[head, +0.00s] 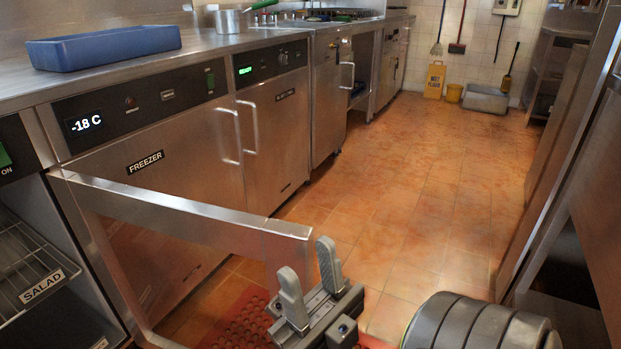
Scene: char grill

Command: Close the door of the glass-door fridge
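The glass-door fridge (62,318) is at the lower left, with wire shelves inside and a SALAD label. Its door (190,212) stands open, swung out in front of the freezer. It is a metal frame with a clear pane, and its free end reaches the bottom middle of the view. My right gripper (306,256) is at that free end, with its two grey fingers apart and nothing seen between them. I cannot tell whether a finger touches the door frame. My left gripper is not in view.
The freezer (150,146) and more steel units line the left under a counter holding a blue tray (105,46) and a pot (231,21). A red mat (240,318) lies below the door. The tiled aisle (420,180) is clear. Steel units stand along the right.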

